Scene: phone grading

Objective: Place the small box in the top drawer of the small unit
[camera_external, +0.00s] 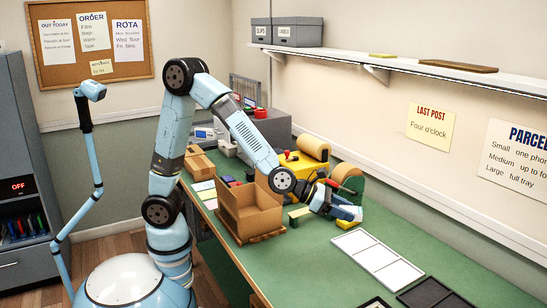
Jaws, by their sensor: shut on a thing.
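My gripper (346,214) is low over the green bench, right of the brown unit. It is shut on a small yellow and blue thing (347,223), mostly hidden by the gripper; I cannot tell whether this is the small box. A brown open-fronted unit (262,222) stands on the bench to the left of my gripper. It may be the small unit; no drawer can be made out clearly.
A white compartment tray (377,257) and a dark tray (433,293) lie on the green bench (318,268) at right. A brown box (199,164) is further back. A shelf (420,70) overhangs the wall side.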

